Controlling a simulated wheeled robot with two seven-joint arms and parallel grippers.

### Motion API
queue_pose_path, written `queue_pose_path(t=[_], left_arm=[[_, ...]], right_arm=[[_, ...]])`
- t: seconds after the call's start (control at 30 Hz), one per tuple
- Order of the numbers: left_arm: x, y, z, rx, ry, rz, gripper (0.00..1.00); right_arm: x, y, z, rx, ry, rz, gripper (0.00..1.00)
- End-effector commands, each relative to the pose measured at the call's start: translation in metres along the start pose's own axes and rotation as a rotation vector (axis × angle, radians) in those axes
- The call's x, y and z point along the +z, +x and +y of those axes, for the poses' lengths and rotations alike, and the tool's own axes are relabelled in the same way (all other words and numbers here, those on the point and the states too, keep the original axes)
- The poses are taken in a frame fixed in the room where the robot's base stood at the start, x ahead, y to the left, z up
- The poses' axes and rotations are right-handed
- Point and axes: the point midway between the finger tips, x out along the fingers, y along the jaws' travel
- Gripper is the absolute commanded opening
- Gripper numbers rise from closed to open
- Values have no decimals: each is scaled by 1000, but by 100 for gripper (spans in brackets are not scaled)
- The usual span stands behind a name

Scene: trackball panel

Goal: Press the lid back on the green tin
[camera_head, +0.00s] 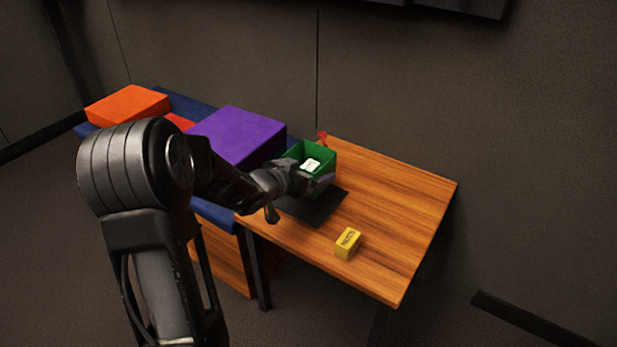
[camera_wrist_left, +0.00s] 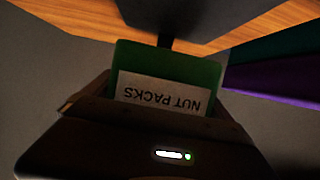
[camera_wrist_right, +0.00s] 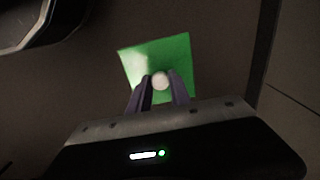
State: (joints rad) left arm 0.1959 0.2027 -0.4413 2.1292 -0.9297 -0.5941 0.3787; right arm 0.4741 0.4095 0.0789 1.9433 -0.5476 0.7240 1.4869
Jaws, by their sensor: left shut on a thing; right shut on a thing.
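The green tin (camera_head: 325,158) stands open-topped by the dark mat on the wooden table, with a white item (camera_head: 311,165) inside. My left gripper (camera_head: 312,184) is shut on the tin's near side. In the left wrist view the tin (camera_wrist_left: 205,78) bears a "NUT PACKS" label, upside down there, between the jaws. My right gripper (camera_wrist_right: 160,88) is shut on the pale round knob (camera_wrist_right: 160,80) of a square green lid (camera_wrist_right: 172,52). The lid is apart from the tin. The head view does not show the lid or the right gripper.
A dark mat (camera_head: 322,211) lies on the table (camera_head: 405,200), with a yellow box (camera_head: 347,243) near the front. A small red object (camera_head: 321,138) is behind the tin. Purple (camera_head: 238,134) and orange (camera_head: 128,104) boxes sit to the left. The table's right side is clear.

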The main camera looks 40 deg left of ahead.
Motion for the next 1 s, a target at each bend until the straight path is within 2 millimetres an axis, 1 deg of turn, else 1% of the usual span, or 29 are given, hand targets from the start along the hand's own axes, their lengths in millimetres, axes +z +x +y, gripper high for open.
queue_pose_path(t=[0.03, 0.1, 0.3, 0.4, 0.5, 0.6, 1.0], left_arm=[[-21, -8, 0, 0, 1, 5, 48], [-38, -15, -1, -1, 2, 5, 48], [-84, -34, 0, -1, 3, 4, 48], [-100, -41, 0, 0, 3, 3, 48], [-110, -45, 0, 1, 2, 2, 48], [-115, -47, 0, 0, 2, 1, 48], [-116, -47, 0, 1, 1, 1, 48]], right_arm=[[0, -14, 0, 0, 0, 0, 0], [0, -23, 0, 0, 0, 0, 0], [0, -48, 0, 0, 0, 0, 0], [0, -57, 0, 0, 0, 0, 0], [0, -63, 0, 0, 0, 0, 0], [0, -65, 0, 0, 0, 0, 0], [0, -65, 0, 0, 0, 0, 0]])
